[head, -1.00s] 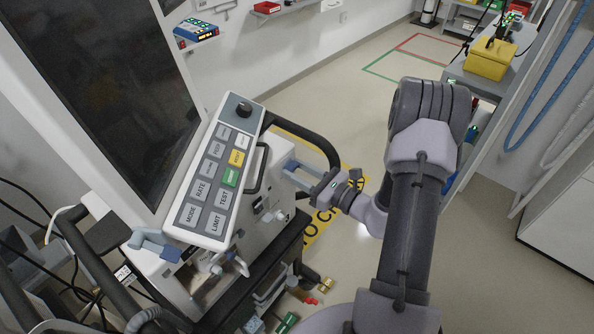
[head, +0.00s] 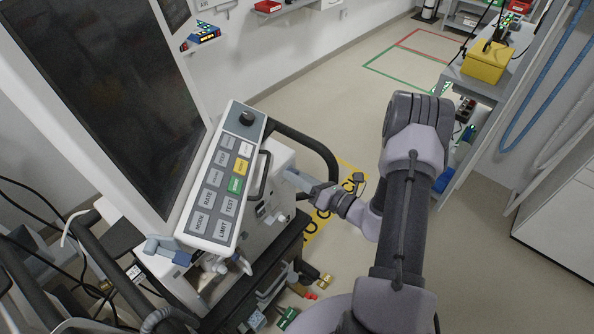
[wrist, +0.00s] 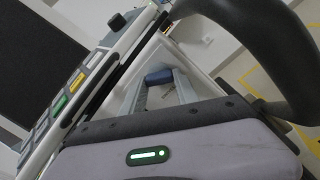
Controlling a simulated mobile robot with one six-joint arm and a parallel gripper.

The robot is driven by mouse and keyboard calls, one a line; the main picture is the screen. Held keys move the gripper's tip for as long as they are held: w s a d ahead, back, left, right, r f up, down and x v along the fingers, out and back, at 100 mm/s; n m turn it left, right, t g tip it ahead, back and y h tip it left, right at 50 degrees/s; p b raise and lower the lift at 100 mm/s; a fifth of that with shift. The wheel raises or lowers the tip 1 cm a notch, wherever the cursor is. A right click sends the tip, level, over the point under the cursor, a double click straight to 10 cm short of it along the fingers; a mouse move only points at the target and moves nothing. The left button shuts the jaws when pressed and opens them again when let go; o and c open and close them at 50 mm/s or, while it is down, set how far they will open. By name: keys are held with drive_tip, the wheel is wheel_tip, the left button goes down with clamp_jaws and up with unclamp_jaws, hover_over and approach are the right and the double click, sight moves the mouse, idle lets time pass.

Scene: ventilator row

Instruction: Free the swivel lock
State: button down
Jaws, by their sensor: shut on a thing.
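The ventilator's side housing (head: 272,190) is behind and right of the tilted button panel (head: 222,190). My gripper (head: 293,176) reaches in from the right against this side, below the black curved handle (head: 318,152). In the wrist view, its two pale fingers (wrist: 160,92) point away from me toward the housing. A small blue piece (wrist: 158,76) sits between their tips, and the fingers are shut on it. It looks like the end of the swivel lock; the rest of it is hidden. The handle (wrist: 285,60) passes close on the right of my gripper.
The dark screen (head: 115,90) rises at left. A grey-blue lever with a blue end (head: 165,248) sticks out below the panel. Cables lie at far left. A shelf with a yellow box (head: 487,62) stands at right. The floor (head: 345,100) behind is clear.

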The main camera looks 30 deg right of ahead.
drive_tip(key=m+p, duration=0.2)
drive_tip(key=m, duration=0.3)
drive_tip(key=m+p, duration=0.3)
drive_tip(key=m, duration=0.2)
drive_tip(key=shift+a+r, duration=0.1)
drive_tip(key=shift+r, duration=0.1)
drive_tip(key=shift+m+p, duration=0.35)
drive_tip(key=shift+m, duration=0.15)
drive_tip(key=c, duration=0.9)
unclamp_jaws()
drive_tip(key=p+v, duration=0.2)
drive_tip(key=v, duration=1.5)
drive_tip(key=shift+s, duration=0.25)
